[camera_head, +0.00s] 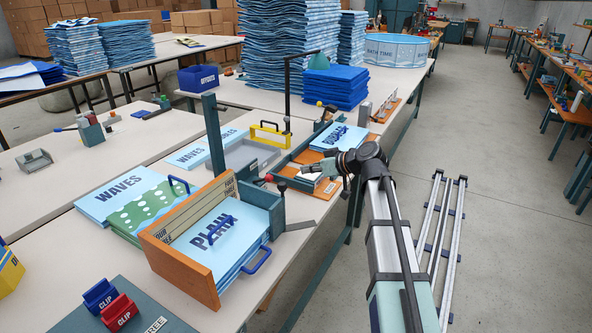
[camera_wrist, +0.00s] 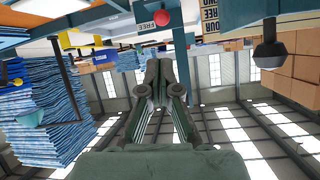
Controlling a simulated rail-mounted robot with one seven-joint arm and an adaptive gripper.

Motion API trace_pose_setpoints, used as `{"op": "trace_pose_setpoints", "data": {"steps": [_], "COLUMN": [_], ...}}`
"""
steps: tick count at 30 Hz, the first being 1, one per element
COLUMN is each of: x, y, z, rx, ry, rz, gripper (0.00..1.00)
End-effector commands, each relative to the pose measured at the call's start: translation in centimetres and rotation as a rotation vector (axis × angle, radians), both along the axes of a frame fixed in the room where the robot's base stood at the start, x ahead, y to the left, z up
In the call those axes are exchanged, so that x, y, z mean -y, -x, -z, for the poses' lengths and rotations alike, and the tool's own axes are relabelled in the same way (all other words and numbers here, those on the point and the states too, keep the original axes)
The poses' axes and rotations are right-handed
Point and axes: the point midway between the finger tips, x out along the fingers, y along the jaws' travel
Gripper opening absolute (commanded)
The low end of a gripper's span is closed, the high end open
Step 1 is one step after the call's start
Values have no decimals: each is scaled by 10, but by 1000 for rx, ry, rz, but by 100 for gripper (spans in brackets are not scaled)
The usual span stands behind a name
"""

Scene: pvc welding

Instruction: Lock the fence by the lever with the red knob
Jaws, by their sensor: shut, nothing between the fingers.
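The red knob (camera_head: 268,177) is small and round, at the right end of the wooden-sided fixture around the "PLAIN" sheets. It also shows at the top of the wrist view (camera_wrist: 162,19), just beyond my fingertips. A dark knob (camera_head: 282,187) stands close by and shows at the upper right of the wrist view (camera_wrist: 270,52). The orange-brown fence board (camera_head: 178,268) stands along the sheets' near left side; I cannot tell how the lever joins it. My gripper (camera_head: 306,171) is shut and empty, right of the red knob and apart from it. Its fingers (camera_wrist: 161,64) point toward the knob.
A green-grey post (camera_head: 213,135) rises just left of the knobs. A second wooden fixture with "BUBBLES" sheets (camera_head: 340,137) lies behind my gripper. The floor to the right is open, apart from rails (camera_head: 455,240).

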Motion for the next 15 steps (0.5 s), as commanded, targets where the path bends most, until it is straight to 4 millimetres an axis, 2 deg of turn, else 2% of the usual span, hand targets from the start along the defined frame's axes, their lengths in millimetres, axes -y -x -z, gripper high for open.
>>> {"op": "trace_pose_setpoints", "data": {"steps": [6, 15], "x": [18, 22], "y": [16, 19], "z": [-11, -14], "rx": [0, 1], "ry": [-1, -1], "rz": [-4, -7], "gripper": [0, 0]}}
